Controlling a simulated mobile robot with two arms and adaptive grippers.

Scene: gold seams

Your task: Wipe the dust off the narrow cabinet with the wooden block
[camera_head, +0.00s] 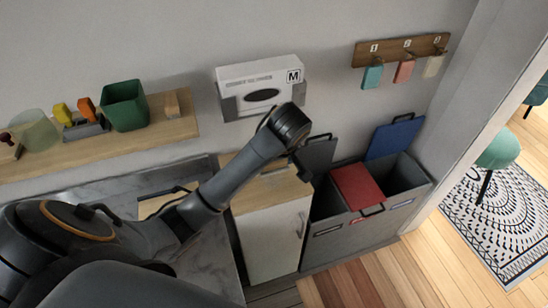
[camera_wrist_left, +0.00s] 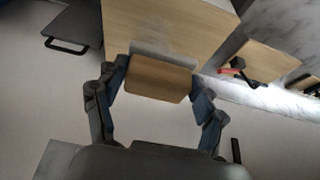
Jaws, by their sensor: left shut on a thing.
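The narrow cabinet (camera_head: 274,240) has a pale door and a light wooden top (camera_head: 268,195). My left arm reaches across it in the head view, hiding part of the top. In the left wrist view, my left gripper (camera_wrist_left: 160,88) is shut on the wooden block (camera_wrist_left: 160,78), one finger at each side. The block is at the near edge of the cabinet top (camera_wrist_left: 185,22); I cannot tell whether it touches it. A hazy grey patch (camera_wrist_left: 163,48), apparently dust, shows on the top just beyond the block. My right gripper is not in view.
A grey bin unit (camera_head: 365,220) with a red lid (camera_head: 357,187) and open lids stands right of the cabinet. A marble counter (camera_head: 230,250) is at left, below a wooden shelf (camera_head: 60,160) with a green pot (camera_head: 125,105).

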